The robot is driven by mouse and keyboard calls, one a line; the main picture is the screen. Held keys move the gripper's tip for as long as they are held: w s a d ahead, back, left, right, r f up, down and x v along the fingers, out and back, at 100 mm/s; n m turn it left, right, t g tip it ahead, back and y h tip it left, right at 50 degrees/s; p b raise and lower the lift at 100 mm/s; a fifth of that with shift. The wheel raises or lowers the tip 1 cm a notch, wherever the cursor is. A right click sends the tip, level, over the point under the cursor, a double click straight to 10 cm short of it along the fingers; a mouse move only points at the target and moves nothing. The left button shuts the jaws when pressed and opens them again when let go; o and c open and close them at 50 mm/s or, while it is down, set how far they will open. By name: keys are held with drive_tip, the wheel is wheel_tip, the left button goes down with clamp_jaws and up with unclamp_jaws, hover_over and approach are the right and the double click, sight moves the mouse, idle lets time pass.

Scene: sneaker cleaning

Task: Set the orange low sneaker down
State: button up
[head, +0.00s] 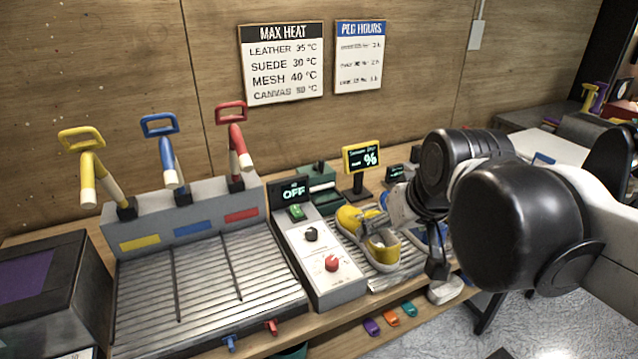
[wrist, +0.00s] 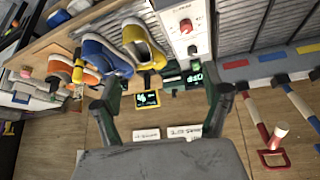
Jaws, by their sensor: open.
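The orange low sneaker (wrist: 88,76), grey and white with orange parts, shows at the left of the wrist view, beside the blue sneaker (wrist: 106,54). It stands apart from my fingers and appears to rest on the bench. In the head view my arm hides it. My gripper (wrist: 165,88) is open, with nothing between its fingers. The yellow sneaker (wrist: 141,44) is on the other side of the blue one. It stands on the ribbed metal tray in the head view (head: 371,236).
A control box (head: 325,262) reading OFF stands left of the yellow sneaker. Further left is a ribbed rack (head: 205,290) with yellow, blue and red levers. A small percent display (head: 362,158) stands behind the sneakers. Coloured clips (head: 390,318) lie on the lower shelf.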

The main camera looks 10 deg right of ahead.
drive_tip(key=s+a+f, duration=0.2)
drive_tip(key=s+f, duration=0.2)
drive_tip(key=s, duration=0.2)
drive_tip(key=shift+a+f+t, duration=0.2)
drive_tip(key=shift+a+t, duration=0.1)
